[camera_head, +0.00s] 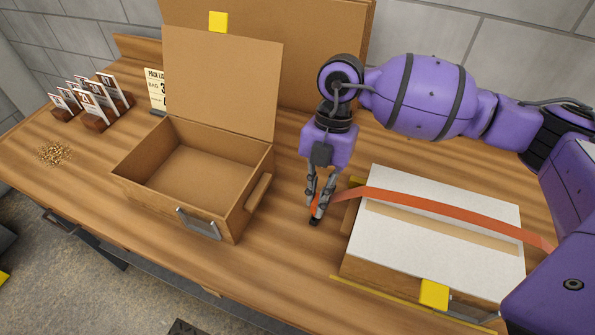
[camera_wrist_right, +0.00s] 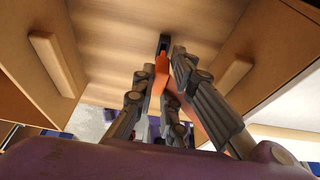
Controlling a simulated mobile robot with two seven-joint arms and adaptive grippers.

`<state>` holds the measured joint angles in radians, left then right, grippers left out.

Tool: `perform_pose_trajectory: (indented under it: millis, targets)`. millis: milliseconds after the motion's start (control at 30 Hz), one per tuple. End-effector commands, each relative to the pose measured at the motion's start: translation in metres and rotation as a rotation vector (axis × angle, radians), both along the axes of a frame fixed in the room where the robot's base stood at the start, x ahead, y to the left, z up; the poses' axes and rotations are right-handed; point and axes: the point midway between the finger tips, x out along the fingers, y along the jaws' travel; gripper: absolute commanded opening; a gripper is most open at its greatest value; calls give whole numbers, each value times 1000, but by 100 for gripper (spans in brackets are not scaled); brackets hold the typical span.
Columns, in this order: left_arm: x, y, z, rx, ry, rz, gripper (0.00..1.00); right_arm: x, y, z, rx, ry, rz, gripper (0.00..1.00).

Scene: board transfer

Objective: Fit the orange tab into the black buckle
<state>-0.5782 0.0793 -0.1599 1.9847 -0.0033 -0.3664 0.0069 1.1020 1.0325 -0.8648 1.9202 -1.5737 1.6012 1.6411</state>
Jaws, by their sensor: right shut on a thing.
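My right gripper (camera_head: 317,212) points down between the open box and the white-topped box, its fingers shut on the orange tab (camera_wrist_right: 163,68) at the end of the orange strap (camera_head: 440,207). The strap runs from the fingers over the white-topped box to the right. The black buckle (camera_head: 314,222) is right at the fingertips; in the right wrist view it (camera_wrist_right: 163,43) shows at the tab's far end. I cannot tell whether the tab is inside it or only against it. The fingers hide part of the tab. My left gripper is not in view.
The open wooden box (camera_head: 150,160) with a raised lid stands to the left. The white-topped box (camera_head: 455,252) stands close on the right, with a yellow block (camera_head: 434,293) at its front.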

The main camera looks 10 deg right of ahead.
Motion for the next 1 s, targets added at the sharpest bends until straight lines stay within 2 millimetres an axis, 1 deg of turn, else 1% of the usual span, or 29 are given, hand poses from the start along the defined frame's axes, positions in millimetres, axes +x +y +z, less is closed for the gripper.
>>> perform_pose_trajectory:
  millis: [367,1000]
  targets:
    - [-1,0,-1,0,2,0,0,-1,0,-2,0,3,1,0]
    - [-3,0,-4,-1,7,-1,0,-1,0,-16,0,4,1,0]
